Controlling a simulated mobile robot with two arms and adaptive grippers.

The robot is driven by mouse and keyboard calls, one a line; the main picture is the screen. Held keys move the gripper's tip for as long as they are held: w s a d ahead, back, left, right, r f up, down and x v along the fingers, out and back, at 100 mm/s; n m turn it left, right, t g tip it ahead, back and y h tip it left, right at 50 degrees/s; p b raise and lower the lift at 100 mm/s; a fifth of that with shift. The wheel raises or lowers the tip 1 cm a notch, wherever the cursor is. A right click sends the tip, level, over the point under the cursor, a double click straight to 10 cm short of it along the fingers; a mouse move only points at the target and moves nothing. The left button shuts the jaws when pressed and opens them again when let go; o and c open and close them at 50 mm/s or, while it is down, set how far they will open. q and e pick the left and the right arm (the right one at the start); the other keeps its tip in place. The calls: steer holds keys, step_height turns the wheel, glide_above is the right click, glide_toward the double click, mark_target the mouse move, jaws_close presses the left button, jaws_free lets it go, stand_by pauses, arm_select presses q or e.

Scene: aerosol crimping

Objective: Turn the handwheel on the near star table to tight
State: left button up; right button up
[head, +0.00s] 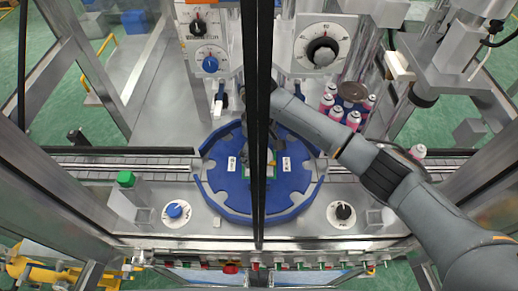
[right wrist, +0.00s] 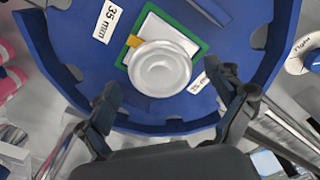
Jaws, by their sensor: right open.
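The near blue star table (head: 222,190) lies in the middle of the head view and fills much of the right wrist view (right wrist: 55,45). At its middle in the right wrist view is a white round wheel or knob (right wrist: 160,68) over a green-edged card. Beside the table, a blue knob (head: 177,211) sits on a white dial; the dial's edge in the right wrist view carries small text, perhaps "tight". My right gripper (right wrist: 166,86) is open and empty, its fingers spread either side of the white wheel, apart from it. In the head view a black post partly hides it. My left gripper is not in view.
The black post (head: 263,60) stands in front of the star table. A black knob on a dial (head: 342,213) is at the right. Pink-and-white cans (head: 335,114) stand at the upper right. The conveyor (head: 115,165) runs left and right. Larger dials (head: 321,50) hang at the back.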

mark_target(259, 154)
step_height(259, 154, up, 12)
stand_by(0.6)
stand_by(0.5)
